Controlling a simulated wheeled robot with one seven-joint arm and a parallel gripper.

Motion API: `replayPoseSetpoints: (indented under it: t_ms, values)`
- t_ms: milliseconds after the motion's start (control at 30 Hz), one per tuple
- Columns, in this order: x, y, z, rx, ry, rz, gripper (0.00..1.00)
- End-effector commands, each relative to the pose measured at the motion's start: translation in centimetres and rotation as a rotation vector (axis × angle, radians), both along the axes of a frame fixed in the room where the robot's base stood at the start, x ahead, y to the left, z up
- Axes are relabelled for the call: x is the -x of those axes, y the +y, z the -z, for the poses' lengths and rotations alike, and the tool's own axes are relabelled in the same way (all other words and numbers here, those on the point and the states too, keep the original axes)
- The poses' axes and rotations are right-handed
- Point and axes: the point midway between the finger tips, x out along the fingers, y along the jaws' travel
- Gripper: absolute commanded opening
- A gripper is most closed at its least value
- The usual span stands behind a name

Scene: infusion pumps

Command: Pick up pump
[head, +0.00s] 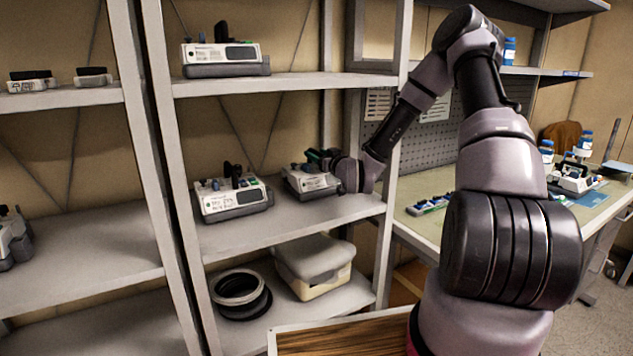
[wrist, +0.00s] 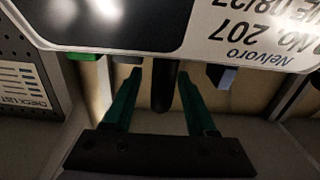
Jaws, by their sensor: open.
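A white and grey pump (head: 308,183) stands on the middle shelf, at its right end. My gripper (head: 316,157) is at the top of this pump, reaching in from the right. In the wrist view the pump (wrist: 215,35) fills the top, upside down, with a dark panel and a label reading "Nelvoro" and "207". The two green fingers of my gripper (wrist: 160,80) are open. A dark upright post (wrist: 164,88) on the pump shows between them, with a gap on each side.
Another pump (head: 232,198) stands to the left on the same shelf (head: 250,236). One more pump (head: 222,58) is on the shelf above. A lidded bin (head: 314,265) and dark rings (head: 240,294) are below. A metal upright (head: 392,170) stands close to my arm.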

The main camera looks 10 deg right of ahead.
Motion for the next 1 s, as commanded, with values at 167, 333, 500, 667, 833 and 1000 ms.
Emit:
replayPoseSetpoints:
  t_ms: [167, 333, 500, 667, 833, 1000]
  values:
    - [0.03, -0.01, 0.00, 0.000, 0.000, 0.000, 0.15]
    - [0.04, -0.01, -0.01, 0.000, 0.000, 0.000, 0.00]
    - [0.05, -0.02, -0.01, 0.000, 0.000, 0.000, 0.00]
    - [0.05, -0.01, -0.01, 0.000, 0.000, 0.000, 0.00]
    - [0.06, -0.01, -0.01, 0.000, 0.000, 0.000, 0.00]
    - [0.06, -0.01, -0.01, 0.000, 0.000, 0.000, 0.00]
